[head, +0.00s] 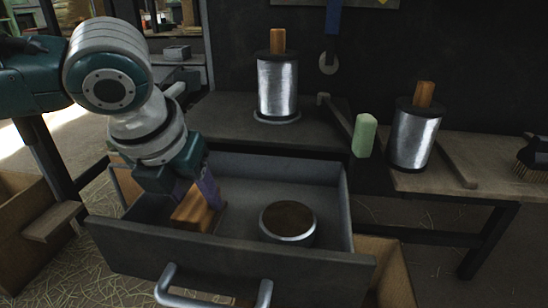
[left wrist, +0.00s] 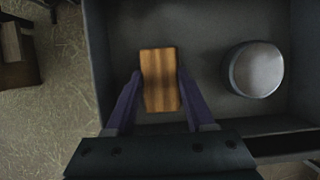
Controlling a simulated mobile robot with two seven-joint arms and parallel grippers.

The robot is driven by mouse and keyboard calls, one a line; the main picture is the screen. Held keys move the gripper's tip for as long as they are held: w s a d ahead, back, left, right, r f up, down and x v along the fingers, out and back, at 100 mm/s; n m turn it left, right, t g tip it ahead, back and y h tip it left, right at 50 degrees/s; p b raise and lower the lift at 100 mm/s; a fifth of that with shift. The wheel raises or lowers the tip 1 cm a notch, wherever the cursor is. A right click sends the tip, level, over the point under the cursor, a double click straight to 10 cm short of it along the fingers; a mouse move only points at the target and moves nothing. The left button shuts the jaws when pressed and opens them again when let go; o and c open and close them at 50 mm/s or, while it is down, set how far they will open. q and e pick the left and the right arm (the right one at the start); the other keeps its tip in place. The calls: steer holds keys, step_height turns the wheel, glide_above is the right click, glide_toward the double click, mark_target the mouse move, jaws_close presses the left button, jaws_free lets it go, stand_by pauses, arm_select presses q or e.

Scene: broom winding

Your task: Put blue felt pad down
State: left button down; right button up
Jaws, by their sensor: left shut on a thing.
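No blue felt pad can be made out in either view. My left gripper (head: 194,200) reaches down into the open grey drawer (head: 225,250). Its purple fingers are shut on a striped wooden block (head: 191,217), at the drawer's left side near the front wall. In the left wrist view the block (left wrist: 160,80) sits between the two fingers (left wrist: 160,88). I cannot tell whether the block touches the drawer floor. A round metal tin (head: 288,222) with a brown top stands in the drawer to the right of the block. My right gripper is not in view.
Two silver cylinders (head: 277,86) (head: 415,138) with wooden pegs stand on benches behind the drawer. A light green block (head: 364,135) stands between them. A blue strip (head: 333,18) hangs on the wall. A brush (head: 533,158) lies far right. The drawer's back is clear.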

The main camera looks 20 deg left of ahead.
arm_select(q)
steer(key=shift+c, duration=1.3)
jaws_free()
